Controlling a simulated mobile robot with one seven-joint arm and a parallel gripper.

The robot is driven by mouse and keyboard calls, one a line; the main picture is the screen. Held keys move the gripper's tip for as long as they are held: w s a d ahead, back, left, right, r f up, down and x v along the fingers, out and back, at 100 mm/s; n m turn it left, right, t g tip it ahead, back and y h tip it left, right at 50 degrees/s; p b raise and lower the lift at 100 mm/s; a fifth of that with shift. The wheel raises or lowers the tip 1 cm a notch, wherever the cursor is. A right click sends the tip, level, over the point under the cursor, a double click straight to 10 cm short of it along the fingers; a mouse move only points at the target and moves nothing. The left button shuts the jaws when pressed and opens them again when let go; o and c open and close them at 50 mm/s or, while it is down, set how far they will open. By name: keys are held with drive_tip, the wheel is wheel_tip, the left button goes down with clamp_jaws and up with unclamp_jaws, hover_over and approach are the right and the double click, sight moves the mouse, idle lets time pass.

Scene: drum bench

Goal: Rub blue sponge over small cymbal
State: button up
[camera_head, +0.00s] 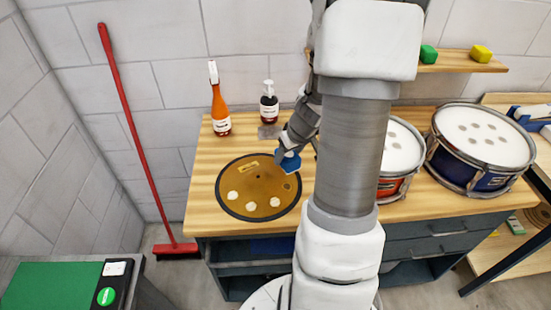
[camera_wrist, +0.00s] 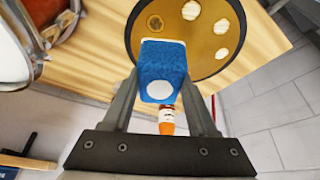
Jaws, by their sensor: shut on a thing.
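The small cymbal (camera_head: 262,184) is a round golden disc with a dark rim, flat on the wooden bench. It bears several pale spots, one darker spot and a small label. It also shows in the wrist view (camera_wrist: 205,67). My gripper (camera_head: 289,152) is shut on the blue sponge (camera_head: 290,164), over the cymbal's upper right edge. In the wrist view the sponge (camera_wrist: 163,60) sits between both fingers, with a white round mark on its near face. I cannot tell whether the sponge touches the cymbal.
An orange spray bottle (camera_head: 220,108) and a dark pump bottle (camera_head: 269,103) stand behind the cymbal. A red drum (camera_head: 393,187) and a blue drum (camera_head: 471,164) stand to the right. A shelf (camera_head: 450,68) holds a green and a yellow sponge. Bare bench lies left of the cymbal.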

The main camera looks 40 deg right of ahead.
drive_tip(key=shift+f, duration=0.1)
drive_tip(key=shift+d+f+b, duration=0.1)
drive_tip(key=shift+f+b, duration=1.2)
drive_tip(key=shift+f, duration=0.6)
drive_tip(key=shift+w, duration=0.2)
